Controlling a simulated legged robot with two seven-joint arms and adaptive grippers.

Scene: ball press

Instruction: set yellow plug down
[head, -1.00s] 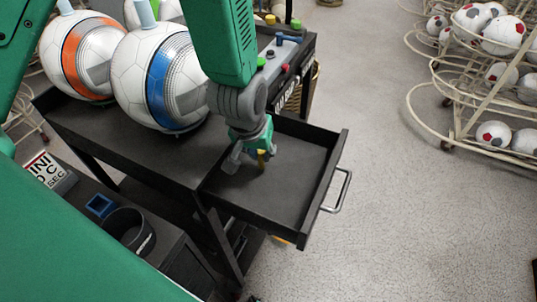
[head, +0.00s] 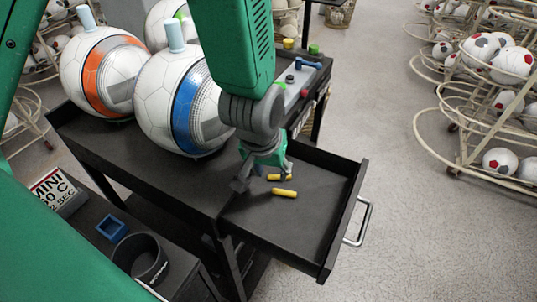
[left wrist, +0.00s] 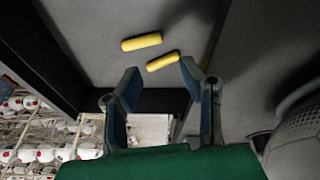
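Two yellow plugs lie on their sides on the floor of the open black drawer (head: 305,225). One yellow plug (head: 284,193) lies clear, and the other yellow plug (head: 279,177) lies close behind it, partly by my gripper's finger. Both also show in the left wrist view, one plug (left wrist: 141,42) farther out and one plug (left wrist: 162,61) nearer the fingertips, apart from each other. My left gripper (head: 264,178) is over the drawer. Its fingers are spread with nothing held between them in the left wrist view (left wrist: 160,75). My right gripper is not in view.
Large balls with orange and blue bands (head: 178,100) stand on the black cart top (head: 150,165) left of the drawer. A panel with coloured knobs (head: 290,90) is behind. A black cup (head: 140,258) and blue square holder (head: 112,228) sit lower left. Ball racks (head: 460,120) stand right.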

